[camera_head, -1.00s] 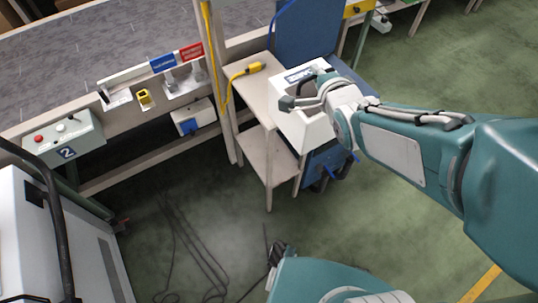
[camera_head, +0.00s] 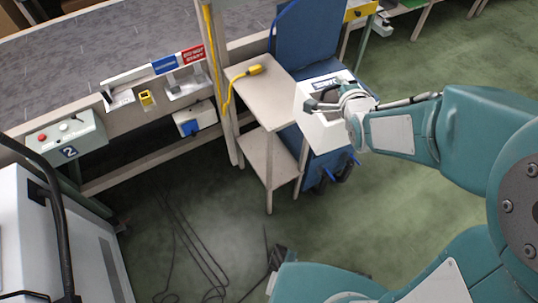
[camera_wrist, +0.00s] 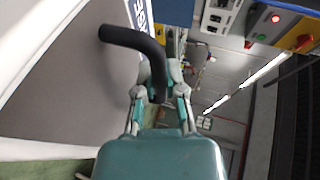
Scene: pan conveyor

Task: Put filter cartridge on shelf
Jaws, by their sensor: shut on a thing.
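The filter cartridge appears to be the white box (camera_head: 313,130) with a dark handle and a label on top. My gripper (camera_head: 322,101) is shut on its handle and holds the box just right of the shelf unit. In the wrist view the black handle (camera_wrist: 128,37) passes between the fingers of my gripper (camera_wrist: 160,92). The shelf is a small beige two-tier unit; its upper board (camera_head: 266,104) and lower board (camera_head: 262,158) both show. The box overlaps the upper board's right edge in the picture. I cannot tell whether they touch.
A yellow hand control (camera_head: 254,70) lies at the back of the upper board, its cable running down the left post. A blue cart (camera_head: 312,35) stands behind and under the box. A conveyor (camera_head: 90,50) runs at left. The lower board looks bare.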

